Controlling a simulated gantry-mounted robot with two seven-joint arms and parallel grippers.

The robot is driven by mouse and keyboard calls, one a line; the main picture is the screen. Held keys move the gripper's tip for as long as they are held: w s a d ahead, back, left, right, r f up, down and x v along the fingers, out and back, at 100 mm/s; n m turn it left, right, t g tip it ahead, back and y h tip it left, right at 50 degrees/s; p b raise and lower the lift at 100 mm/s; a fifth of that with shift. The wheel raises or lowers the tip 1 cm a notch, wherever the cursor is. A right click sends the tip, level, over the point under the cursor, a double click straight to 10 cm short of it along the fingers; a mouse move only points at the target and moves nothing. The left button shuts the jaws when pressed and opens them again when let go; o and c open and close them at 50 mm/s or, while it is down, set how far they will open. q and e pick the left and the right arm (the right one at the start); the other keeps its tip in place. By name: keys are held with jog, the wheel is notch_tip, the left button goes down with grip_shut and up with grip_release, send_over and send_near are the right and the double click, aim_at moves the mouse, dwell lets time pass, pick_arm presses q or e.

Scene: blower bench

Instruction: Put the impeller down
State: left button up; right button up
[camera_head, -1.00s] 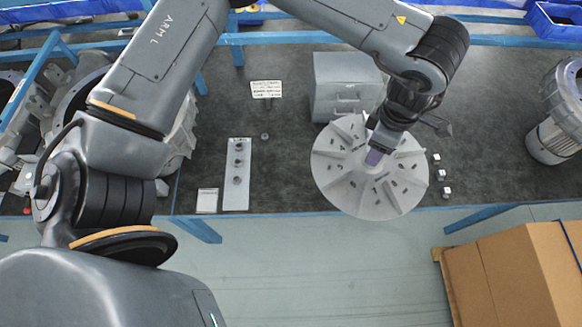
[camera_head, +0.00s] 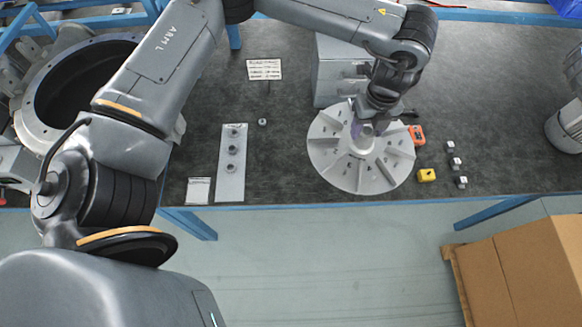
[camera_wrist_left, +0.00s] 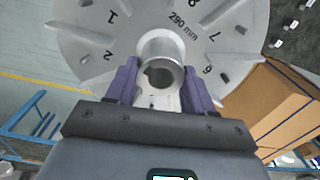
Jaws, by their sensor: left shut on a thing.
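The impeller is a grey bladed disc (camera_head: 345,175) with a raised hub, over the front part of the dark bench (camera_head: 290,110). My left gripper (camera_head: 362,131) reaches it from above and behind, at the hub. In the left wrist view, the purple fingers of the left gripper (camera_wrist_left: 161,86) lie on both sides of the hub, shut on it. The impeller's face (camera_wrist_left: 95,45) shows numbers and "290 mm" there. I cannot tell whether the disc touches the bench top. My right gripper is not in view.
A grey drawer box (camera_head: 335,75) stands just behind the impeller. An orange item (camera_head: 417,135), a yellow item (camera_head: 427,175) and small blocks (camera_head: 455,163) lie to its right. A plate with knobs (camera_head: 231,165) lies left.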

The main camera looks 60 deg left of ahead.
pick_arm(q)
jog(key=s+a+f+n+b, duration=0.2)
jog(key=s+a+f+b, duration=0.25)
jog(key=f, duration=0.55)
jog(key=s+a+f+n+b, duration=0.1)
jog(key=s+a+f+b, duration=0.4)
jog(key=f, duration=0.5)
jog(key=s+a+f+n+b, duration=0.25)
jog(key=s+a+f, duration=0.35)
jog(key=f, duration=0.4)
jog(key=shift+m, duration=0.35)
jog(key=shift+w+a+f+b, duration=0.6)
jog(key=shift+w+a+f, duration=0.6)
jog(key=shift+f, duration=0.7)
jog(key=shift+w+a+f+b, duration=0.6)
jog(key=shift+w+a+f, duration=0.6)
jog(key=shift+f, duration=0.7)
jog(key=shift+w+a+f+b, duration=0.6)
jog(key=shift+w+a+f, duration=0.6)
jog(key=shift+f, duration=0.7)
jog(key=shift+a, duration=0.15)
jog(key=shift+s+f, duration=0.1)
